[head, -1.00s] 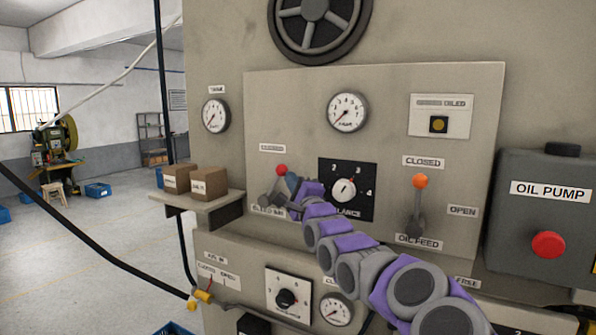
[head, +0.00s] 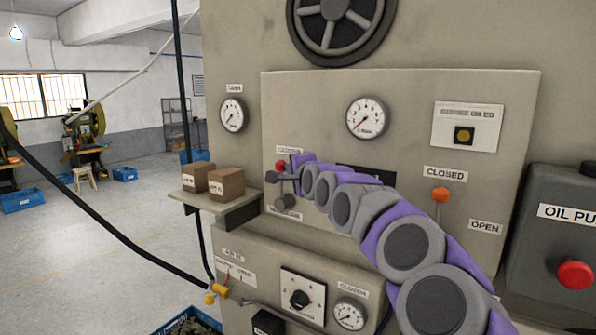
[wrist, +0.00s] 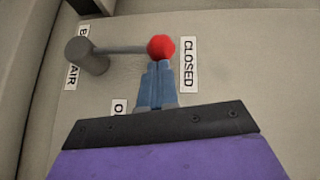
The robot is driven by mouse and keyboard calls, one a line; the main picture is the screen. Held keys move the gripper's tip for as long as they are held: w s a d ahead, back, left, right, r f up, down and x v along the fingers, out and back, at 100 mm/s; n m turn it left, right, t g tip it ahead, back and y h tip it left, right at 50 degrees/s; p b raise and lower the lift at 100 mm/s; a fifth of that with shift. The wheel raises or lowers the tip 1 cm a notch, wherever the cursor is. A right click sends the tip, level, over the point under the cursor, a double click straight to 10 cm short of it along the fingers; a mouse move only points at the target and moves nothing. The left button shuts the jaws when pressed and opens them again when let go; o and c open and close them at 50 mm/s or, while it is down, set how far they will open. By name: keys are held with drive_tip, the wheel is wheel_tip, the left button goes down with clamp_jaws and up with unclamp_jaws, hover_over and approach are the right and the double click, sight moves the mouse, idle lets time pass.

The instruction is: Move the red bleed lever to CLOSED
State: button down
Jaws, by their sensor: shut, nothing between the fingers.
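The red bleed lever knob (wrist: 161,47) is at the end of a grey arm (wrist: 120,50) from a round pivot (wrist: 88,58) in the wrist view. The knob is right beside the CLOSED label (wrist: 188,64). My gripper (wrist: 157,68) has its blue fingers shut together, with the tips at the knob's near side. I cannot tell whether they touch it. An OPEN label (wrist: 118,107) is partly hidden by my gripper. In the head view the red knob (head: 281,166) shows just below its label (head: 289,150), with my arm crossing from the right.
An orange-knobbed lever (head: 440,195) is to the right on the same panel. A shelf (head: 215,206) with two brown boxes (head: 212,182) juts out to the left. A grey oil pump box (head: 548,240) with a red button is at the right edge.

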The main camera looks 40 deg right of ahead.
drive_tip(key=shift+w+r, duration=0.15)
drive_tip(key=shift+w, duration=0.1)
idle(0.6)
